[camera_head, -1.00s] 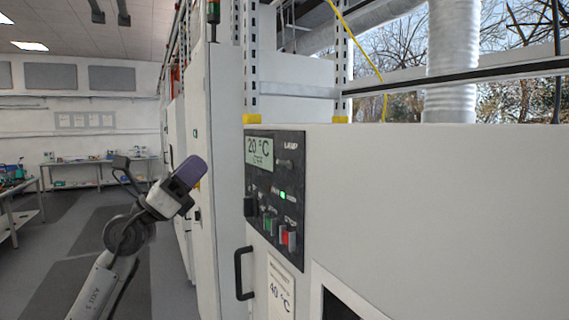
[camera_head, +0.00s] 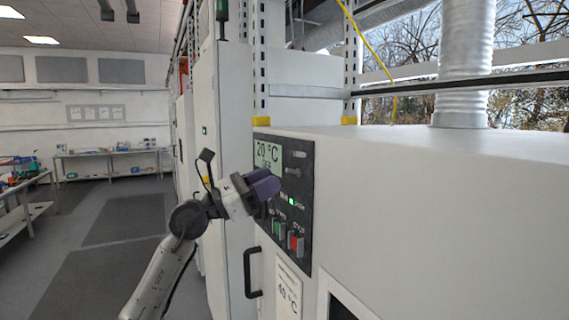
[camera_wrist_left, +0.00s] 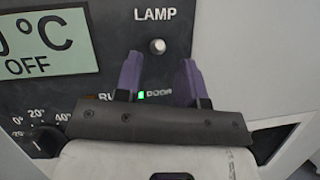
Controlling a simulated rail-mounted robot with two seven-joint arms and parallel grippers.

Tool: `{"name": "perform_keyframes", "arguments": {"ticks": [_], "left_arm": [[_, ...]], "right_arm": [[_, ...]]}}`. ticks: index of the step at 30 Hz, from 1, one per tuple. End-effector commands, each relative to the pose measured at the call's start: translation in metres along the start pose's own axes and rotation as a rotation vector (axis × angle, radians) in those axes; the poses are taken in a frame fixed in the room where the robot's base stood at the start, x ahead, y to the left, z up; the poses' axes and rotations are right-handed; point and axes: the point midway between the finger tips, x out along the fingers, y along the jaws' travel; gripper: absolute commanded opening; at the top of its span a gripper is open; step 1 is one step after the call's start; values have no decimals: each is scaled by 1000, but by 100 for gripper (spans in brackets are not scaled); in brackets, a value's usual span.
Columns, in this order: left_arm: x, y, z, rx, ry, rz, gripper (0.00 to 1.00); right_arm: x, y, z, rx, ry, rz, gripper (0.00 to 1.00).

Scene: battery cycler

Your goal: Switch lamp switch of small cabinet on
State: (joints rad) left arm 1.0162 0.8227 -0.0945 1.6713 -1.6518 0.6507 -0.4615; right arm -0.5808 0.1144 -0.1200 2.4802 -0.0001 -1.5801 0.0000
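The small white cabinet (camera_head: 420,200) carries a dark control panel (camera_head: 308,225). On it the small silver lamp switch (camera_head: 295,173) sits below its label, and it also shows in the left wrist view (camera_wrist_left: 157,46) under the word LAMP. I cannot tell its position. My left gripper (camera_head: 269,184) is in front of the panel, and its purple fingers show in the left wrist view (camera_wrist_left: 159,66). They are open and empty, one on each side below the switch. I cannot tell whether they touch the panel. My right gripper is not in view.
The panel's display (camera_wrist_left: 45,42) reads OFF. A green DOOR light (camera_wrist_left: 141,95) is lit between the fingers. A dial (camera_wrist_left: 42,143), a green button (camera_head: 279,229) and a red button (camera_head: 296,242) are below. A black door handle (camera_head: 250,272) sticks out lower down.

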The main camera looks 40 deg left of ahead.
Motion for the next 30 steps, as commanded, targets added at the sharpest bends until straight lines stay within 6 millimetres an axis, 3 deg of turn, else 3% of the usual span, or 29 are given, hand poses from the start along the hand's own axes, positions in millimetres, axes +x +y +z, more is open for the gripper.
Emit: {"name": "perform_keyframes", "arguments": {"ticks": [3, 9, 23, 30], "left_arm": [[19, 0, 3, -1, -1, -1, 37], [37, 0, 1, -1, 0, 1, 37], [44, 0, 0, 1, 0, 0, 37], [44, 0, 0, 1, 0, 0, 16]], "right_arm": [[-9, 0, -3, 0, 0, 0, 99], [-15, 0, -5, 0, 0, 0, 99], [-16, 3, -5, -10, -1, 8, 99], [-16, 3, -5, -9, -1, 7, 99]]}}
